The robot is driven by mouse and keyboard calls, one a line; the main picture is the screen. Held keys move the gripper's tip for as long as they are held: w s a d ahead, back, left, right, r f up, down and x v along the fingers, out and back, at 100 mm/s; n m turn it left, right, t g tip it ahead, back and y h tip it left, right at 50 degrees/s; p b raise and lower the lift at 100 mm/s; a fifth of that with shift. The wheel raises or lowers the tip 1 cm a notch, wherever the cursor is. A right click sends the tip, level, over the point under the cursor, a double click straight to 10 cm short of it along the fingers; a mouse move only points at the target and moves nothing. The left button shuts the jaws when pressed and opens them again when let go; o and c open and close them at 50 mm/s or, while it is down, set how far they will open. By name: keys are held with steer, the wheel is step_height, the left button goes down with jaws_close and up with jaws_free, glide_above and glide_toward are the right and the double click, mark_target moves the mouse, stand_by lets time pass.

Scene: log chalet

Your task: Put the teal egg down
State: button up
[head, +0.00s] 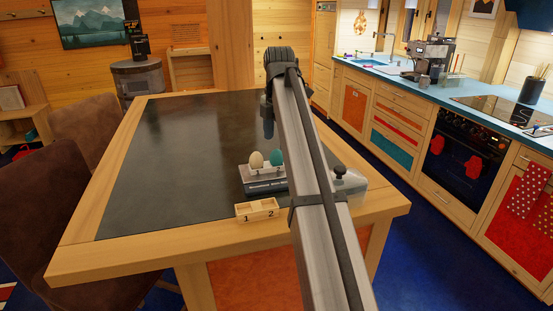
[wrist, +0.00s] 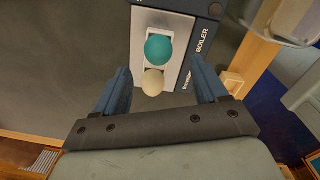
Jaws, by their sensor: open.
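The teal egg (head: 277,157) sits on a grey and black egg boiler (head: 265,187) on the table, beside a cream egg (head: 256,160). In the wrist view the teal egg (wrist: 159,48) and the cream egg (wrist: 153,83) lie in a row on the boiler's light top plate (wrist: 174,21). My gripper (wrist: 160,66) is open and empty. Its fingers point toward the boiler, one to each side of the eggs as seen in the picture; their height above them is hard to tell. A small wooden holder (head: 248,213) marked 1 and 2 stands in front of the boiler.
A clear lid with a black knob (head: 340,172) is right of the boiler, partly behind my arm. The dark tabletop (head: 170,150) is clear to the left. Brown chairs (head: 45,200) stand at the table's left side.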

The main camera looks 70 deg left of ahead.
mark_target(276, 154)
steer(key=shift+a+f, duration=0.15)
steer(key=shift+f, duration=1.4)
steer(key=shift+a+f, duration=0.1)
steer(key=shift+f, duration=1.45)
steer(key=shift+c, duration=0.3)
steer(key=c, duration=0.8)
